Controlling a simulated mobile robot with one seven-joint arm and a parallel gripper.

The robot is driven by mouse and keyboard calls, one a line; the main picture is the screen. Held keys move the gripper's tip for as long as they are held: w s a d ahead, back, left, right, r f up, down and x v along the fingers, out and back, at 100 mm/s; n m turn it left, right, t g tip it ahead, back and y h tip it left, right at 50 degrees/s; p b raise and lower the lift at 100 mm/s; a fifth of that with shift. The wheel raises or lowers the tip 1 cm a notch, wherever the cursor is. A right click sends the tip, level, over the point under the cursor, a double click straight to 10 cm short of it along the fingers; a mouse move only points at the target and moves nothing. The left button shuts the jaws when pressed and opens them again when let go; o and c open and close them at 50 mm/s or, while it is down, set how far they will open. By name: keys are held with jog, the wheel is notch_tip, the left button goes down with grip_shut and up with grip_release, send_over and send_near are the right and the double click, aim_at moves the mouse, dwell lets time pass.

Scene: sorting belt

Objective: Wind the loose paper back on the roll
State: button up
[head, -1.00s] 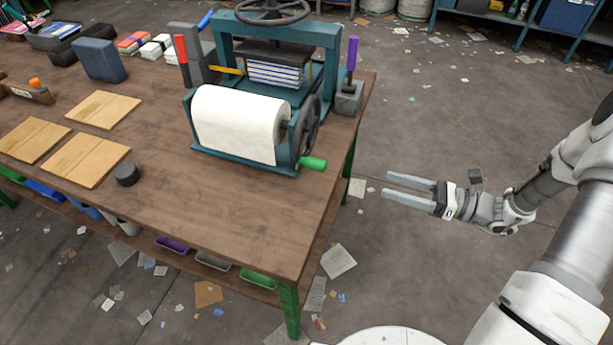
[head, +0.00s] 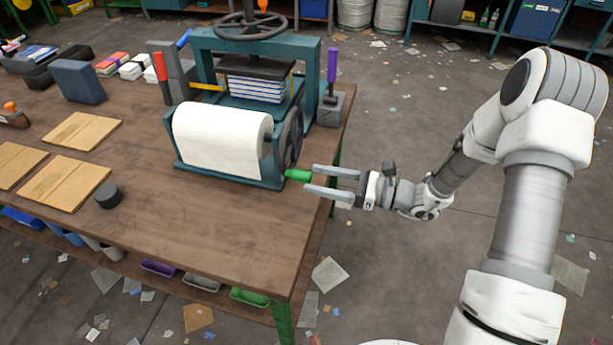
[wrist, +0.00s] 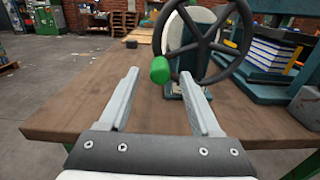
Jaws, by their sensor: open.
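The white paper roll (head: 222,138) lies in a teal stand (head: 230,178) near the table's right edge, with its paper hanging down the front. A dark crank wheel (head: 289,138) sits on the stand's right end, with a green handle (head: 298,175) low on the wheel. My gripper (head: 310,180) is open at the table's right edge, its fingers pointing left toward the green handle. In the wrist view, the handle (wrist: 160,70) shows just beyond and between the two fingertips (wrist: 160,74). I cannot tell whether a finger touches it.
A teal press (head: 255,45) with stacked books stands behind the roll. A purple-handled tool (head: 331,75) in a grey block stands at the right edge. Wooden boards (head: 82,131) and a black puck (head: 108,195) lie left. The table's front (head: 190,225) is clear.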

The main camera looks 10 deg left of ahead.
aim_at(307, 176)
jog(key=shift+w+a, duration=0.15)
jog(key=shift+a, duration=0.7)
jog(key=shift+w+a, duration=0.1)
jog(key=shift+a, duration=0.75)
grip_shut()
